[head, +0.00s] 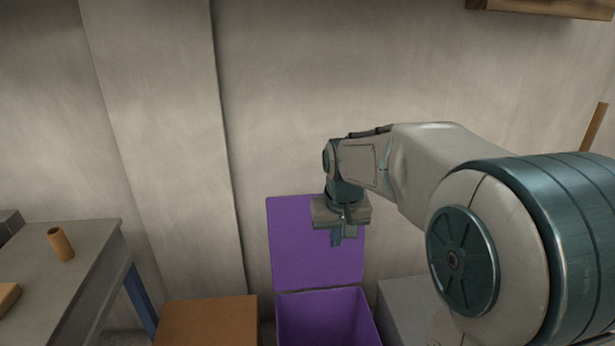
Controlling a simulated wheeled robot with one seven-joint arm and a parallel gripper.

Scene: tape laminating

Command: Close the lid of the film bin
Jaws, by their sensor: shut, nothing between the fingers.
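The film bin (325,325) is a purple open box at the bottom middle of the head view, its lower part cut off by the frame edge. Its purple lid (302,250) stands upright at the back of the bin, near the wall, so the bin is open. My gripper (336,238) points down and is shut and empty. In the picture it overlaps the upper right part of the lid. I cannot tell whether it touches the lid. My arm comes in from the right and covers the lid's upper right corner.
A brown box (208,320) stands left of the bin and a grey box (405,305) right of it. A grey table (75,270) at the left holds an orange-brown cylinder (61,244). A pale wall (290,100) rises behind. A wooden shelf (545,8) hangs at the top right.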

